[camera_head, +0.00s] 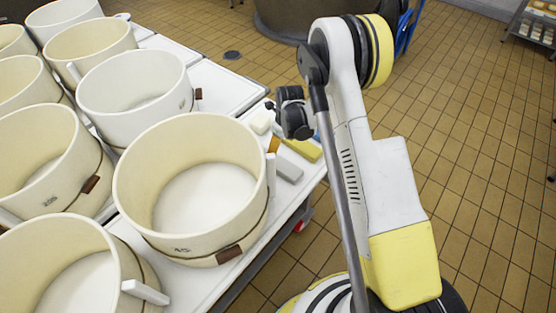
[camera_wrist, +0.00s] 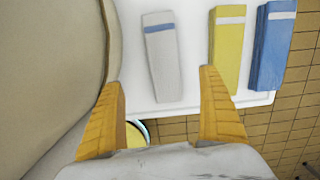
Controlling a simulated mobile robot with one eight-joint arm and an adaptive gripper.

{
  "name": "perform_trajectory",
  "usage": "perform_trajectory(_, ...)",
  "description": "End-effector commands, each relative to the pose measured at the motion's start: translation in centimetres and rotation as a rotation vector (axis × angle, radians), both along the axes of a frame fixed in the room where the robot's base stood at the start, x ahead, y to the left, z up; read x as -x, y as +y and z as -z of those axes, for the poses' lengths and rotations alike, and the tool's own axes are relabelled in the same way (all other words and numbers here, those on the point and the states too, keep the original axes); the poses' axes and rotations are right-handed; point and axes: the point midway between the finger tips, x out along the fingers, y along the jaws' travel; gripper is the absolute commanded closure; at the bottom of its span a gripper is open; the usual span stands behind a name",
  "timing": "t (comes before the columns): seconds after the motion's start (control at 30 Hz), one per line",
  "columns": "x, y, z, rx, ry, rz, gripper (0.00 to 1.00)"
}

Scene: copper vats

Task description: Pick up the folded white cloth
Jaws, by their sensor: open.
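The folded white cloth (camera_wrist: 160,62) lies flat on the white table top in the wrist view. It looks greyish white with a blue stripe near its far end. My gripper (camera_wrist: 160,82) is open, with its orange fingers spread on either side of the cloth's near end in the picture. Nothing is between the fingers; I cannot tell their height above the cloth. In the head view a pale grey-white block (camera_head: 288,168) near the table edge appears to be this cloth. My gripper (camera_head: 273,145) is mostly hidden there by the arm's wrist.
A yellow folded cloth (camera_wrist: 228,50) and a blue folded cloth (camera_wrist: 271,48) lie to the right of the white one. A large cream vat (camera_head: 195,185) stands close on the left, with several more beyond. The table edge is near; tiled floor (camera_head: 470,150) lies past it.

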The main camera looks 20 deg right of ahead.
Motion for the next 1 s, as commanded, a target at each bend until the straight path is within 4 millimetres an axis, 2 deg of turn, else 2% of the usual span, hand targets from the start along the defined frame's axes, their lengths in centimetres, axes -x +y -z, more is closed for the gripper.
perform_trajectory(0.13,0.0,0.0,1.9,-0.009,0.016,0.062,0.11)
perform_trajectory(0.27,-0.1,0.1,3.5,-0.009,0.018,0.068,0.11)
perform_trajectory(0.43,-0.3,0.3,6.5,-0.009,0.018,0.066,0.11)
perform_trajectory(0.67,-0.5,0.1,8.5,-0.009,0.018,0.065,0.11)
perform_trajectory(0.9,-0.9,-0.3,12.2,-0.009,0.018,0.064,0.11)
perform_trajectory(1.0,-1.0,-0.2,12.7,-0.009,0.018,0.064,0.11)
